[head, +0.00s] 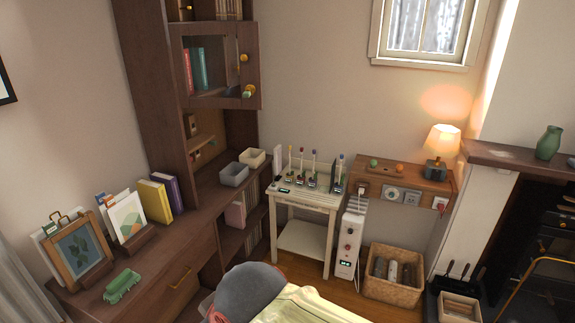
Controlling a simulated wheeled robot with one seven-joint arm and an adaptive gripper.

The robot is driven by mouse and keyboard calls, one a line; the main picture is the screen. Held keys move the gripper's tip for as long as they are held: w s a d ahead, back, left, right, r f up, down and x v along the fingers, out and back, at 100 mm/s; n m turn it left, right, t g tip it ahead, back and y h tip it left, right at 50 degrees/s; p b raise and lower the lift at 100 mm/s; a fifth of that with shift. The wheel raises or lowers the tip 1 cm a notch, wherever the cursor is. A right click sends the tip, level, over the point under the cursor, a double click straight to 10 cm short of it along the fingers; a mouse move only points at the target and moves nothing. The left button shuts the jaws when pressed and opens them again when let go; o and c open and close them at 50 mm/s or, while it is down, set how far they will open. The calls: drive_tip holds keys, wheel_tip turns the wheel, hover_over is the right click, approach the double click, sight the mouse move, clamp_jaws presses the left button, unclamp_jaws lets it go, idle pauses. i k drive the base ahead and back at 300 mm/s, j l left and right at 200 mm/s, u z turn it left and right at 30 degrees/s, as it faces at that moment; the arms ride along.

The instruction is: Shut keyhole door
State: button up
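A dark wooden shelf unit (150,60) stands against the back wall, left of the middle. Its upper part has a door with a wooden frame and a see-through pane (217,98); red and teal books (199,68) show behind it. Yellow and green knobs (247,91) sit near the right side of this door. I cannot make out a keyhole, nor tell for sure how far the door stands open. A lower compartment (203,153) also has a small knob, and its front is too small to read. My gripper is not in view.
A long wooden cabinet (160,262) with frames, books and a green toy runs along the left. A white side table (305,200) with several upright tools stands at the middle. A grey rounded shape (245,288) and pale yellow cloth fill the bottom. A basket (393,288) sits right.

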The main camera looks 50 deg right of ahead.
sight(248, 34)
drive_tip(key=z, duration=1.25)
